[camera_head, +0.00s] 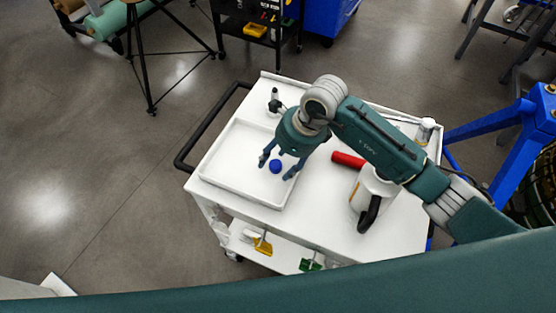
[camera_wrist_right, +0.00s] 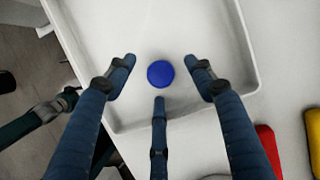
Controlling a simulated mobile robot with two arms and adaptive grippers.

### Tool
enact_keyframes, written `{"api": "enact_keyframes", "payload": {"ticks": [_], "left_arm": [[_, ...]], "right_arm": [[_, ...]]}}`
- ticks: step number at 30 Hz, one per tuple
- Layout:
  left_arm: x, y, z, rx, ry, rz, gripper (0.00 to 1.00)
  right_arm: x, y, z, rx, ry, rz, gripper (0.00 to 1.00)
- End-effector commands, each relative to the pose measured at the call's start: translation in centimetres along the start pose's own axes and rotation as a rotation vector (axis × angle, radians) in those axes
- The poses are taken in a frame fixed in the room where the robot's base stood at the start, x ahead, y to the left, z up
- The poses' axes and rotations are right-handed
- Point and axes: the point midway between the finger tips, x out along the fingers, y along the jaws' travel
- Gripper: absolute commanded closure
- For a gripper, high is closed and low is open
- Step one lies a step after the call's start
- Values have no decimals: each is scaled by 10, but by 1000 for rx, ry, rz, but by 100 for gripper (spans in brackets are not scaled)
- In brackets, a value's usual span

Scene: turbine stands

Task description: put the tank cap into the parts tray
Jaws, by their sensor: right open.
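The tank cap is a small round blue piece (camera_head: 275,166), also seen near the middle of the right wrist view (camera_wrist_right: 160,74). It shows within the outline of the parts tray (camera_head: 222,178), a shallow white tray with a raised rim (camera_wrist_right: 247,45). My right gripper (camera_head: 276,171) is over the tray with its fingers pointing down. It is open, and in the wrist view its fingers (camera_wrist_right: 160,80) are spread around the cap with visible gaps. The cap appears to lie on the tray floor. My left gripper is not in view.
The tray is on a white cart (camera_head: 325,210) with a black handle (camera_head: 180,155). A blue stand (camera_head: 520,125) is beyond the cart's right side.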

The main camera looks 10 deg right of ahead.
Motion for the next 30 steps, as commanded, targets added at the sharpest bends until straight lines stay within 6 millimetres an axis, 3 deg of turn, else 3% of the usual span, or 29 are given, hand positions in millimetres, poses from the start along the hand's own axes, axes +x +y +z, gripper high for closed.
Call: {"api": "enact_keyframes", "payload": {"ticks": [21, 30], "left_arm": [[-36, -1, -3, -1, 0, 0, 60], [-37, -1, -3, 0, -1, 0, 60]], "right_arm": [[-60, 0, 1, -1, 0, -1, 46], [-65, 0, 0, 0, 1, -1, 46]]}}
